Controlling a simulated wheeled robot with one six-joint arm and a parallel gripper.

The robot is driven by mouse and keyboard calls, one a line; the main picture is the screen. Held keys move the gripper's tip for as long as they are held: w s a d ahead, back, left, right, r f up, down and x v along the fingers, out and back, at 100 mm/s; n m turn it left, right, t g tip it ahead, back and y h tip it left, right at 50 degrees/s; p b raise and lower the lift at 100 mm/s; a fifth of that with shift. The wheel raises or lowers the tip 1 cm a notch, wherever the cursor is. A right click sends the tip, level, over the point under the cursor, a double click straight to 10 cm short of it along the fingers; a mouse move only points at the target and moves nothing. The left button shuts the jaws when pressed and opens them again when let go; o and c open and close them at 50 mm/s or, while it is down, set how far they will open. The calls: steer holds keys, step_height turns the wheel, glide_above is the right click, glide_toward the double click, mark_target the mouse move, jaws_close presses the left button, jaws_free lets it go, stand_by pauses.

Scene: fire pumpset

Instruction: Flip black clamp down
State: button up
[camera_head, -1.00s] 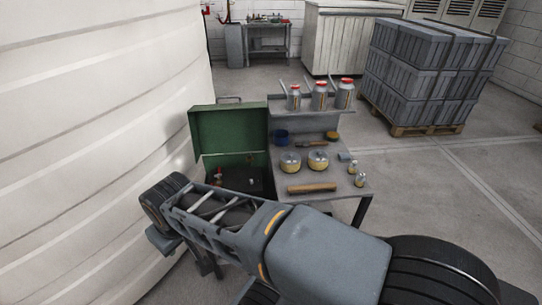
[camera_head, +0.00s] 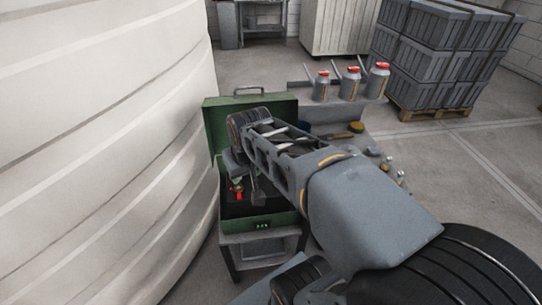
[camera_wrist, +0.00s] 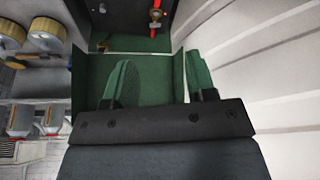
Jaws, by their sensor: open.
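My gripper (camera_wrist: 160,65) is open and empty in the wrist view, its two fingers spread wide in front of the green lid of the open box (camera_wrist: 150,85). In the head view the green box (camera_head: 287,217) stands on the table beside the white tank, lid raised. My arm's end hangs over the box and hides part of its inside. A red-handled fitting (camera_head: 238,190) shows inside the box, and it also shows at the top of the wrist view (camera_wrist: 155,14). I cannot make out the black clamp clearly in either view.
A large white ribbed tank (camera_head: 110,150) stands close on the left. Several bottles with red caps (camera_head: 353,83) stand on the raised shelf. A brush (camera_head: 340,136) and small jars lie right of my arm. Stacked grey crates (camera_head: 440,60) stand farther back.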

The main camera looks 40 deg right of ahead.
steer(key=w+d+f+m+h+b, duration=0.1)
steer(key=w+d+f+m+b, duration=0.2)
steer(key=d, duration=0.5)
steer(key=w+d+f+m+b, duration=0.1)
steer(key=w+d+b, duration=0.2)
steer(key=w+d, duration=0.35)
steer(key=shift+h, duration=0.3)
steer(key=x, duration=0.4)
steer(key=d+b+x, duration=0.1)
steer(key=x, duration=0.3)
steer(key=s+d+x, duration=0.1)
steer(key=x, duration=0.3)
steer(key=shift+d+r+b, duration=0.1)
steer(key=shift+d+b, duration=0.15)
steer(key=shift+b, duration=0.05)
steer(key=shift+w+d+f, duration=0.1)
steer(key=shift+w+f, duration=0.25)
steer(key=shift+f, duration=0.3)
steer(key=shift+c, duration=0.3)
jaws_close()
